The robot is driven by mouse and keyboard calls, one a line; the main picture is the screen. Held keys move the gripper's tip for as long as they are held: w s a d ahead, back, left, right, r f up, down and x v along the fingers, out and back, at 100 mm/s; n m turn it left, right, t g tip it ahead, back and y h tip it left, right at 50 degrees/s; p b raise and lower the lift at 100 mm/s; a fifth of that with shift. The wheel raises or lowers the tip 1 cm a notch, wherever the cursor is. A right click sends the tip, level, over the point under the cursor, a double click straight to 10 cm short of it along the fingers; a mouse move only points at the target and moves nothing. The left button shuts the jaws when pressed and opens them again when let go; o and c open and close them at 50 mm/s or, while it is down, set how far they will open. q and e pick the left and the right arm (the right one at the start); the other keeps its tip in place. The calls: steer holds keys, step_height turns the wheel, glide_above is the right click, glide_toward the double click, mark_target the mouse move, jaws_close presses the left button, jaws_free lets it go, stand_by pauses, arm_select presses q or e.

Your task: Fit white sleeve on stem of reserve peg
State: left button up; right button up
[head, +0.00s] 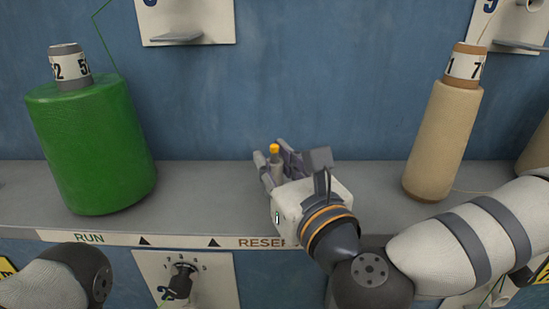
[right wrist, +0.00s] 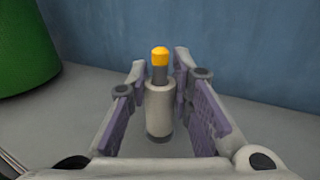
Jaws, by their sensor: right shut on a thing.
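The reserve peg (right wrist: 160,72) is a grey stem with a yellow tip. It stands upright on the grey shelf, and its yellow tip also shows in the head view (head: 274,148). The white sleeve (right wrist: 160,108) is around the stem, with the tip and some grey stem above it and a dark grey band below it. My right gripper (head: 278,168) is shut on the sleeve, with one purple-padded finger on each side in the right wrist view. The lower front of the sleeve is partly hidden in the head view. My left gripper is out of view.
A large green spool (head: 92,145) stands at the left of the shelf (head: 205,190). A tan cone (head: 440,140) stands at the right, with another at the right edge. A blue wall is behind. A label strip (head: 160,239) runs along the shelf's front edge.

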steer(key=shift+f, duration=0.3)
steer(key=o, duration=1)
steer(key=shift+r, duration=0.1)
steer(key=shift+o, duration=0.2)
step_height(320, 180, up, 10)
